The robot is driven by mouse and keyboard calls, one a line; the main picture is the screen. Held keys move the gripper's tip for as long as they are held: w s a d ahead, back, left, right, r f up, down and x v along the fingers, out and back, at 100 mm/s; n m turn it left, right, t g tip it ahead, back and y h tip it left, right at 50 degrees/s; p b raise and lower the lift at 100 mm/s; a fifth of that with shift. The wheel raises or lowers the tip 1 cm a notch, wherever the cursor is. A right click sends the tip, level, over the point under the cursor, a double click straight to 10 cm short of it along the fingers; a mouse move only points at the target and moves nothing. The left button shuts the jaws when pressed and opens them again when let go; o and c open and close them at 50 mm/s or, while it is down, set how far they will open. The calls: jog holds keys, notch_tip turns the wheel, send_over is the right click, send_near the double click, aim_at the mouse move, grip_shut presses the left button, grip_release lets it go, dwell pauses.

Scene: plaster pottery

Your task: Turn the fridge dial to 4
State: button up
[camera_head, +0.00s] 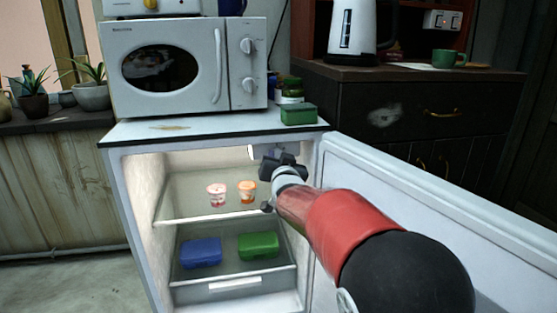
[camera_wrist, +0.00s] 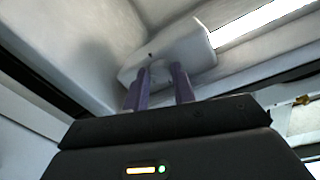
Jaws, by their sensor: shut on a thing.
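The fridge (camera_head: 310,165) stands open, its door (camera_head: 440,190) swung out to the right. In the wrist view, a white dial housing (camera_wrist: 195,48) sits in the fridge's upper inner corner. The small pale dial (camera_wrist: 160,72) is on its near face, between the two purple fingers of my gripper (camera_wrist: 160,86). My gripper is shut on the dial. The dial's numbers and pointer cannot be read. In the head view my gripper (camera_head: 262,158) reaches into the top right of the fridge, and my arm hides the dial.
Two small cups (camera_head: 217,195) stand on the upper shelf. A blue box (camera_head: 201,252) and a green box (camera_head: 258,245) lie lower down. A bright light strip (camera_wrist: 262,18) adjoins the housing.

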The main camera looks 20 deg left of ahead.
jog(key=m+b, duration=0.2)
jog(key=b, duration=0.1)
jog(key=shift+f+m, duration=0.1)
jog(key=shift+m, duration=0.2)
jog(key=m+b, duration=0.2)
jog(key=m, duration=0.1)
jog(key=shift+r+m+g+b, duration=0.2)
jog(key=shift+m+b, duration=0.5)
jog(key=shift+m, duration=0.75)
jog(key=shift+r+m+g+b, duration=0.1)
jog(key=shift+m+g+b, duration=0.2)
jog(key=shift+m+b, duration=0.8)
jog(key=shift+m+p, duration=0.4)
jog(key=shift+m, duration=0.05)
jog(key=o, duration=1)
